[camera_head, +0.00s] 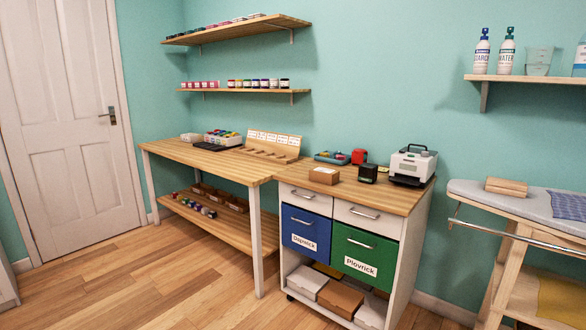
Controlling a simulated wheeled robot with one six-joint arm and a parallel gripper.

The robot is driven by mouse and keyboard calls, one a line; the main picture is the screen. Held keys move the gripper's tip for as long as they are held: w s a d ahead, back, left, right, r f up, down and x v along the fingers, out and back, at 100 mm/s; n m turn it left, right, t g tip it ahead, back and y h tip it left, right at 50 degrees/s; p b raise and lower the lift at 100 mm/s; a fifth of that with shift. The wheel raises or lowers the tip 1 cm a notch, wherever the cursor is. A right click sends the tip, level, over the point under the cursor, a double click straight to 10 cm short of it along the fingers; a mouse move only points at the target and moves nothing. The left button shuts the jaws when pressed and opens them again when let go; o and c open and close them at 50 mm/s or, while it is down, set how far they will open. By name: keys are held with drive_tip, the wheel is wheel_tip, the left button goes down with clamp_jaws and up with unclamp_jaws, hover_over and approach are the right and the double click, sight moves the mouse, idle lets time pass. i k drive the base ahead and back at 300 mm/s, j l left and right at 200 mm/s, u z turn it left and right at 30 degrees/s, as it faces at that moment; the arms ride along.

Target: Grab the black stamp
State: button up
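A small dark block-shaped thing (368,173), which looks like the black stamp, stands on the wooden top of the drawer cabinet (398,200). It stands between a brown cardboard box (324,176) on its left and a white and black machine (412,165) on its right. A red block-shaped thing (359,157) stands just behind it. Its fine details are too small to tell. My gripper is not in view.
A wooden worktable (205,158) adjoins the cabinet on the left. A blue tray (330,158) lies behind the cardboard box. An ironing board (520,200) stands at the right. The wooden floor (190,285) in front of the table is clear.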

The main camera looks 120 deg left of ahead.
sight(367, 172)
drive_tip(key=k+j+u, duration=0.1)
drive_tip(key=j+u, duration=0.15)
drive_tip(key=u, duration=0.2)
drive_tip(key=j+u, duration=0.25)
drive_tip(key=u, duration=0.2)
drive_tip(key=j+u, duration=0.25)
drive_tip(key=u, duration=0.2)
drive_tip(key=j+u, duration=0.25)
drive_tip(key=u, duration=0.2)
drive_tip(key=i+j+u, duration=0.15)
drive_tip(key=j, duration=0.4)
drive_tip(key=i+j+u, duration=0.15)
drive_tip(key=j, duration=0.35)
drive_tip(key=i+j+u, duration=0.15)
drive_tip(key=i+j, duration=0.2)
drive_tip(key=i+j+u, duration=0.15)
drive_tip(key=i+j, duration=0.15)
drive_tip(key=j, duration=0.25)
drive_tip(key=i+j+u, duration=0.15)
drive_tip(key=i+j, duration=0.15)
drive_tip(key=j, duration=0.15)
drive_tip(key=i+j, duration=0.25)
drive_tip(key=j, duration=0.15)
drive_tip(key=k+l, duration=0.2)
drive_tip(key=k, duration=0.2)
drive_tip(key=k+l, duration=0.2)
drive_tip(key=k, duration=0.25)
